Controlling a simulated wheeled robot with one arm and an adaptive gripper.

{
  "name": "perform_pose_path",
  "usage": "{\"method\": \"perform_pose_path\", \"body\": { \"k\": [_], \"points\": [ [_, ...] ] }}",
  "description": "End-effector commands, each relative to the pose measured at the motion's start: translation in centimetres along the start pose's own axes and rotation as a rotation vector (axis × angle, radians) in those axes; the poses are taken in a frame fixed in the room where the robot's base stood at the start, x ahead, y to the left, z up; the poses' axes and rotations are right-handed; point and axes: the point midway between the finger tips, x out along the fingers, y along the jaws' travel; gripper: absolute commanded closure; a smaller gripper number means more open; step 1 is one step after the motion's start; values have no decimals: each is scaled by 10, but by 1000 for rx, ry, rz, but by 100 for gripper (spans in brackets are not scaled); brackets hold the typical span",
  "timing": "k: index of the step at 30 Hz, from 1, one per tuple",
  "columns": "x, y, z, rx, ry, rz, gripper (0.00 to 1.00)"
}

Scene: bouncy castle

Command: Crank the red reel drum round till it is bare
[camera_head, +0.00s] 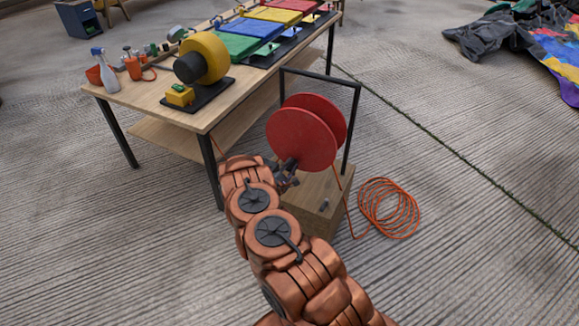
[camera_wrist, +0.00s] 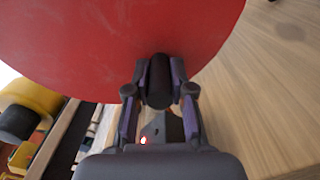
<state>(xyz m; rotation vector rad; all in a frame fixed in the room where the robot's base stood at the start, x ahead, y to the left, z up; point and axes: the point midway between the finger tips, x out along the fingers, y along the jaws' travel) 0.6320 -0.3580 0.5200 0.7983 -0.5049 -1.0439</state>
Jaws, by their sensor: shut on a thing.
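The red reel drum (camera_head: 302,138) stands in a black frame (camera_head: 357,100) on a wooden box (camera_head: 310,212). An orange cord runs down from it to a loose coil (camera_head: 388,208) on the floor; whether any cord is left between the red discs cannot be told. My gripper (camera_head: 284,174) is at the lower left of the near disc. In the wrist view the red disc (camera_wrist: 120,40) fills the top, and my gripper (camera_wrist: 160,88) is shut on a dark crank handle (camera_wrist: 159,82), one finger on each side.
A wooden table (camera_head: 135,95) stands left of the reel, with a yellow blower (camera_head: 203,57), a spray bottle (camera_head: 104,70) and coloured panels (camera_head: 238,46) on it. Colourful fabric (camera_head: 555,50) lies at the upper right. The concrete floor right of the coil is clear.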

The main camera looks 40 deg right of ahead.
Motion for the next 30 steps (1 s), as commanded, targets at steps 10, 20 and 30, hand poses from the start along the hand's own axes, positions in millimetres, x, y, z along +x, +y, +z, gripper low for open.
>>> {"method": "perform_pose_path", "body": {
  "k": [10, 20, 30],
  "points": [
    [1, -6, 4, -4, -7, -11, 72],
    [0, -3, 1, -2, -3, -6, 52],
    [-14, -1, 0, -2, 0, -4, 52]
  ]
}}
